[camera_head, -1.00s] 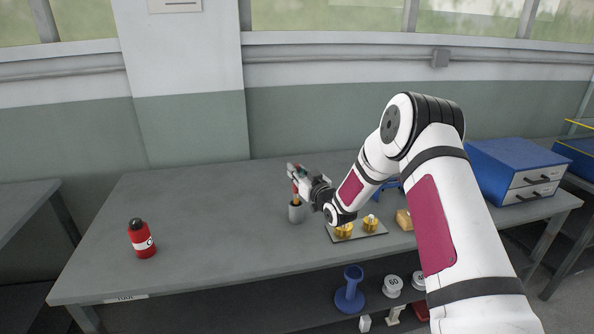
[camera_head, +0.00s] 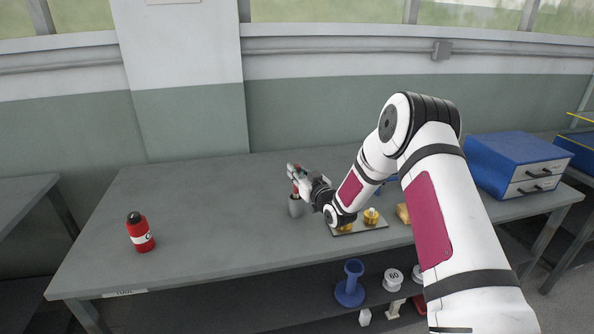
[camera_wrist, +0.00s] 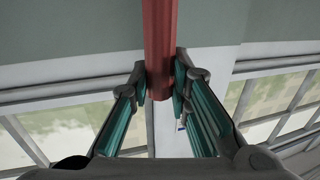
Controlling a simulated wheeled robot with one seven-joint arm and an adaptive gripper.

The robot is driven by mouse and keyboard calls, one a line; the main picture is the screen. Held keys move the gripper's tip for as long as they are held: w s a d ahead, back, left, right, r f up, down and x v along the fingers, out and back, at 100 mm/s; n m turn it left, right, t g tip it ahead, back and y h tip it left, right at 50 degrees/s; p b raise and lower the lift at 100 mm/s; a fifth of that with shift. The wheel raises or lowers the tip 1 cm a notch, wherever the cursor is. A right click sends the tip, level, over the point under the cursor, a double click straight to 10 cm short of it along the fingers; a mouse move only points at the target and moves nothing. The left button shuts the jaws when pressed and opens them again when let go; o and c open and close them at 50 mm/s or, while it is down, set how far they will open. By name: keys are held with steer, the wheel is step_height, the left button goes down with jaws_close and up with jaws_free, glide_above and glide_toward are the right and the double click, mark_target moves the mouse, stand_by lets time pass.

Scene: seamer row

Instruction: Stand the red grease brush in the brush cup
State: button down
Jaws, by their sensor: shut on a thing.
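My gripper (camera_head: 296,175) is over the grey brush cup (camera_head: 297,209) on the bench. It is shut on the red grease brush (camera_head: 295,188). In the wrist view the red handle (camera_wrist: 160,40) stands between my two fingertips (camera_wrist: 161,82). In the head view a short red length shows between my gripper and the cup's mouth. The brush's lower end is hidden, and it appears to be inside the cup. Whether it touches the cup's bottom cannot be seen.
A tray (camera_head: 375,223) with yellow-topped pieces (camera_head: 371,216) lies right of the cup, partly behind my arm. A red bottle (camera_head: 140,232) stands at the left. A blue drawer box (camera_head: 515,165) is at the right. The bench between bottle and cup is clear.

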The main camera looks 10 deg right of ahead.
steer(key=shift+f+b, duration=0.45)
steer(key=shift+f, duration=1.15)
steer(key=c, duration=1.4)
jaws_free()
